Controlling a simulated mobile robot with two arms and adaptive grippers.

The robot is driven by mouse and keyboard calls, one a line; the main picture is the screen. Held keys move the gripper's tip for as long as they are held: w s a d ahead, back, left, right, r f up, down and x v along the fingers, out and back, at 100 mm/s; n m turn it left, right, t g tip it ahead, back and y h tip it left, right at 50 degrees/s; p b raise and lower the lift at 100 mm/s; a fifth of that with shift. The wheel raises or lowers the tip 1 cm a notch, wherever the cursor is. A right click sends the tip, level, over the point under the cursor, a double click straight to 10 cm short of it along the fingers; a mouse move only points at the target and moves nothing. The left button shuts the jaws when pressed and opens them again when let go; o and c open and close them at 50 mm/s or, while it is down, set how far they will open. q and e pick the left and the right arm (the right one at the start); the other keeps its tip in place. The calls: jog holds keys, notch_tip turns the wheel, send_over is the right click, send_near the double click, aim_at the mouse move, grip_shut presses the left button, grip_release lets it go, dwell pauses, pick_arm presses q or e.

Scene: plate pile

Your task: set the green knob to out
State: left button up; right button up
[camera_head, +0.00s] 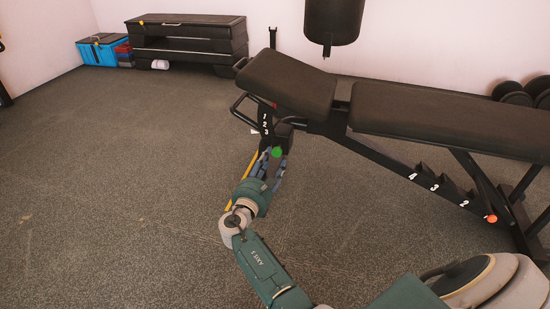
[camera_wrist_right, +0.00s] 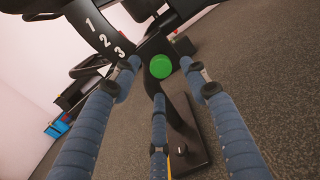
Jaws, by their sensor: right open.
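The green knob (camera_head: 276,152) sits low on the black post of the weight bench, under the head end of the bench's seat pad. In the right wrist view the round knob (camera_wrist_right: 160,66) shows between and beyond the fingertips. My right gripper (camera_head: 271,163) is open and empty, with its blue-grey fingers pointing at the knob. In the wrist view the fingers of the gripper (camera_wrist_right: 160,75) are spread on both sides of the knob, with a third finger below. I cannot tell whether any finger touches it. My left gripper is not in view.
The black bench (camera_head: 440,115) extends right, with numbered notches and an orange knob (camera_head: 491,218) on its frame. The numbered post (camera_wrist_right: 105,35) rises beside the green knob. Dumbbells (camera_head: 515,93) lie at the far right. A black step stack (camera_head: 190,40) stands behind. The left floor is clear.

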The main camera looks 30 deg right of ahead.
aim_at(276, 154)
jog(key=b+x, duration=0.2)
jog(key=x, duration=0.2)
jog(key=shift+w+d+f, duration=0.2)
jog(key=shift+w+d+r, duration=0.15)
jog(key=shift+w+d, duration=0.3)
jog(key=shift+d, duration=0.1)
grip_shut()
jog(key=shift+s+a+r+p, duration=0.2)
jog(key=shift+s+a+p, duration=0.35)
jog(key=shift+p, duration=0.2)
jog(key=shift+s+a+f, duration=0.1)
jog(key=shift+a, duration=0.1)
jog(key=shift+f, duration=0.15)
jog(key=shift+c, duration=2.1)
grip_release()
jog(key=o, duration=0.4)
jog(key=shift+a, duration=0.1)
